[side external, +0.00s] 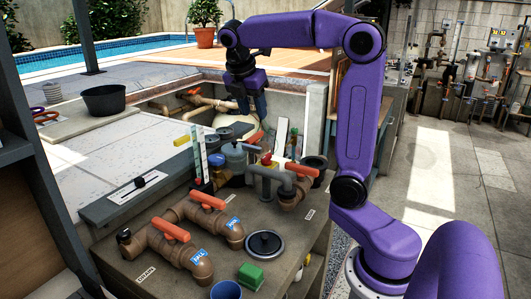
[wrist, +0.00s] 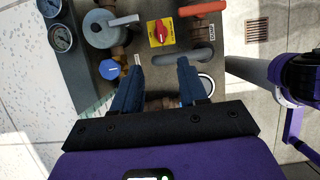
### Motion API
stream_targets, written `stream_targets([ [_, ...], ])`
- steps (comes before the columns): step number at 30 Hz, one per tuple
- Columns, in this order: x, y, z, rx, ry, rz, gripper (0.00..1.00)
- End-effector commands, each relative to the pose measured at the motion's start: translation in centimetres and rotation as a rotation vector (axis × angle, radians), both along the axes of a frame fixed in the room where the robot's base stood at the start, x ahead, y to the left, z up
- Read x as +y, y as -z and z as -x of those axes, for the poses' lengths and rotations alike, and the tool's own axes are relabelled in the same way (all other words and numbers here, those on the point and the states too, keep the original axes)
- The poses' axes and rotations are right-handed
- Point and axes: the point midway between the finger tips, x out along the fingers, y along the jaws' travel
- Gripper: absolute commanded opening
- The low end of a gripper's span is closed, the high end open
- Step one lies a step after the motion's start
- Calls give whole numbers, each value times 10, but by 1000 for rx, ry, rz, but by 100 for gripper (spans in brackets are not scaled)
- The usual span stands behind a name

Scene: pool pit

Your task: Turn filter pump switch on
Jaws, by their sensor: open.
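A red rotary knob on a yellow square plate (wrist: 161,32) shows in the wrist view, straight beyond my fingertips. It looks like the filter pump switch; its label is too small to read. In the side view a small red and yellow piece (side external: 267,160) stands among the pipework on the bench. My gripper (wrist: 160,63) is open and empty, its two blue fingers spread to either side of the knob's line and apart from it. In the side view my gripper (side external: 251,108) points downward, above and behind the pipework.
A grey pipe (wrist: 182,57) crosses close to my fingertips. Brown pipes with orange handles (side external: 171,229) fill the bench front. Open paving (side external: 440,180) lies right.

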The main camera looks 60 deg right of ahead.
Motion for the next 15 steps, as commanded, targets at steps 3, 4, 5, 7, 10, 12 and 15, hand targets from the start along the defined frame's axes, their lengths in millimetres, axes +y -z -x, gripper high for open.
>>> stream_targets([
  [3,-5,12,1,4,2,1,43],
  [4,-7,16,1,5,2,1,43],
  [5,-9,21,1,6,2,0,43],
  [7,-14,33,1,6,1,0,43],
  [10,-21,50,1,5,2,0,43],
  [12,-26,62,1,6,3,1,43],
  [15,-33,80,2,6,2,-1,43],
])
